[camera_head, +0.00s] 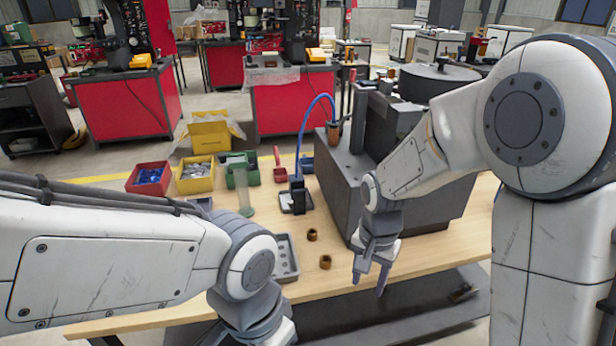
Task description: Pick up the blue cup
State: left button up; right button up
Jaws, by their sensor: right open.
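A small blue cup-like item (307,163) stands at the back of the wooden table, beside a red scoop (280,173). It is small and partly hidden behind the blue hose, so its full shape cannot be told. My right gripper (370,283) is open and empty, pointing down over the front right of the table. It is well in front of the blue item and to its right. My left arm comes in from the left; its fingers are below the bottom edge of the picture.
Red (131,185), yellow (182,186) and green (229,179) bins stand at the back left. A big dark grey machine block (395,195) stands right of the blue hose (303,125). Two brown rings (325,262) and a grey tray (293,264) lie near the front.

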aim_at(306, 164)
jog(key=u, duration=2.4)
jog(key=i, duration=3.85)
jog(key=z, duration=2.45)
jog(key=i, duration=4.25)
